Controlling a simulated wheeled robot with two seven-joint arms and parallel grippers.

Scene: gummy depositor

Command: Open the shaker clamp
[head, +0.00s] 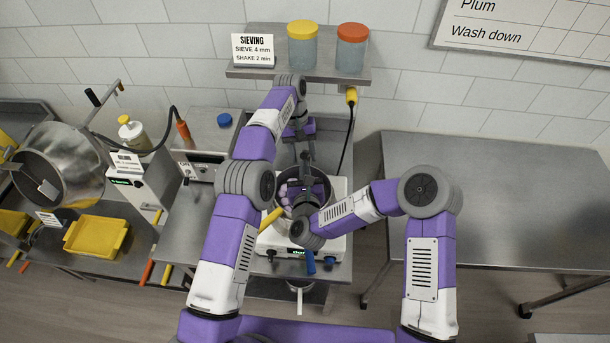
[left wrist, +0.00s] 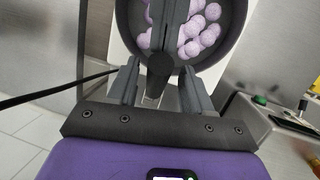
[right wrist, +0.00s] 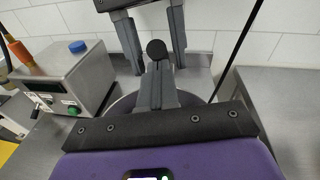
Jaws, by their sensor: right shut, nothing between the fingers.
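The shaker (head: 335,240) stands in the middle of the head view with a round steel sieve pan (head: 283,207) on top. Purple gummies (left wrist: 195,35) lie in the pan. A round black knob (left wrist: 160,67), apparently on the clamp, is at the pan's far side; it also shows in the right wrist view (right wrist: 157,50). My left gripper (left wrist: 160,82) comes from the far side, open, with one finger on each side of the knob. My right gripper (right wrist: 158,68) reaches across the pan from the front, shut and empty, its tips close to the knob. Contact cannot be told. The rest of the clamp is mostly hidden.
A shelf (head: 330,77) with a yellow-lidded jar (head: 303,45) and an orange-lidded jar (head: 352,48) is behind. A control box (right wrist: 65,78) stands left of the shaker. A black cable with a yellow plug (head: 351,96) hangs at right. The right table (head: 490,190) is bare.

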